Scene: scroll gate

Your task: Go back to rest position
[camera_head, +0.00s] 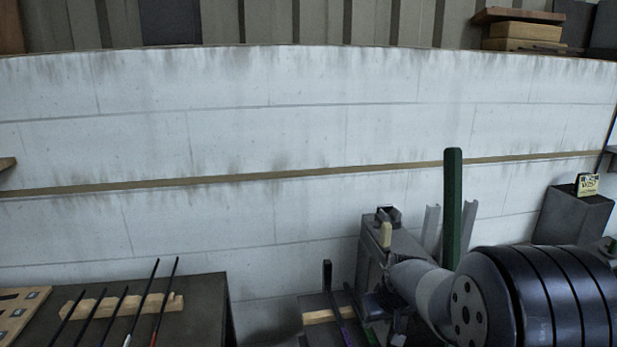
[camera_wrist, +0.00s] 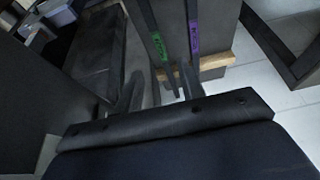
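My gripper (camera_wrist: 162,84) is in the wrist view, with its two grey fingers apart. A dark stick with a green label (camera_wrist: 158,46) and a dark stick with a purple label (camera_wrist: 193,36) stand just beyond the fingers. The lower end of the green-labelled stick shows in the gap between the fingers; I see no finger closed on it. The purple-labelled stick also shows in the head view (camera_head: 340,322). My arm reaches in from the lower right of the head view, and its fingers are not clear there.
A wooden strip (camera_wrist: 216,66) lies by the sticks. A grey block (camera_head: 395,255) and a green post (camera_head: 452,205) stand close to my arm. At left, a dark table (camera_head: 205,310) bears a wooden rack (camera_head: 125,304) with several thin sticks. A white wall (camera_head: 290,210) stands behind.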

